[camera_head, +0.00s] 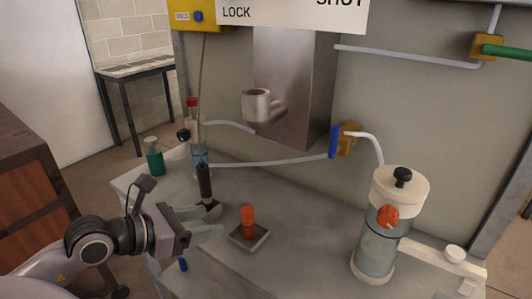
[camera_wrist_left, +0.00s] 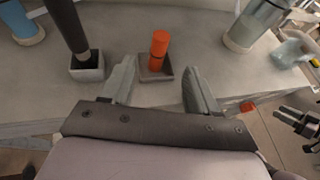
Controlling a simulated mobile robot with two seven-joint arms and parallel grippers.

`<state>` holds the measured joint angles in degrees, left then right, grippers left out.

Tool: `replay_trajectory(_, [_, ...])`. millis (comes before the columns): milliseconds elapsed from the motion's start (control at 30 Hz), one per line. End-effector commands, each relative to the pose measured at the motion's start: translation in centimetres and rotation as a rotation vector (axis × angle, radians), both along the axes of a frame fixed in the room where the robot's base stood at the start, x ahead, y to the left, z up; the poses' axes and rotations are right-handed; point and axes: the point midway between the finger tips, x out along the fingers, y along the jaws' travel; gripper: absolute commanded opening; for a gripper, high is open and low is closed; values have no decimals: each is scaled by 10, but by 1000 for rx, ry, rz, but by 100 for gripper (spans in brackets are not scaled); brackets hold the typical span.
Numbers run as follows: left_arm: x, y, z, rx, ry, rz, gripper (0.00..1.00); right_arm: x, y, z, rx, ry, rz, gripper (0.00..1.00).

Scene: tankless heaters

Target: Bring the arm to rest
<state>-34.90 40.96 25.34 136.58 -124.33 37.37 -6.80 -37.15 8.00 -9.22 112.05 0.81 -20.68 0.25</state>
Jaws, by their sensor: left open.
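My left arm comes in from the lower left in the head view. Its gripper (camera_head: 217,221) is open and empty at the front edge of the grey bench (camera_head: 310,213). In the left wrist view the two fingers of the left gripper (camera_wrist_left: 158,75) are spread wide. An orange cylinder (camera_head: 248,221) stands upright in a small square grey tray (camera_head: 249,243) just ahead of the fingers, apart from them. It also shows in the left wrist view, as the orange cylinder (camera_wrist_left: 159,48) between and beyond the fingertips. A dark mechanical part at that view's right edge may be my right gripper; its jaws are unclear.
A black-handled tool (camera_head: 204,181) stands in a small holder close to the left gripper's upper finger. A clear cylinder with a white lid (camera_head: 377,246) stands at right. Bottles, including a green one (camera_head: 155,160), stand at the back left. Bare bench lies between tray and cylinder.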

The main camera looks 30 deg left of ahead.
Motion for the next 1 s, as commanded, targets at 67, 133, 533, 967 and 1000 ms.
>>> replay_trajectory(67, [0, 0, 0, 0, 0, 0, 60, 0, 0, 0, 0, -1, 0, 43])
replay_trajectory(133, [0, 0, 0, -3, -1, 0, 60, 0, 0, 0, 0, -1, 0, 43])
replay_trajectory(533, [0, -37, 65, -741, -234, 62, 60, 0, 0, 0, -1, -1, 1, 43])
replay_trajectory(967, [-13, 42, 39, -1871, -378, 737, 60, 0, 0, 0, -1, -1, 1, 43])
replay_trajectory(1000, [-16, 46, 24, -1953, -365, 834, 60, 0, 0, 0, -1, -1, 1, 43])
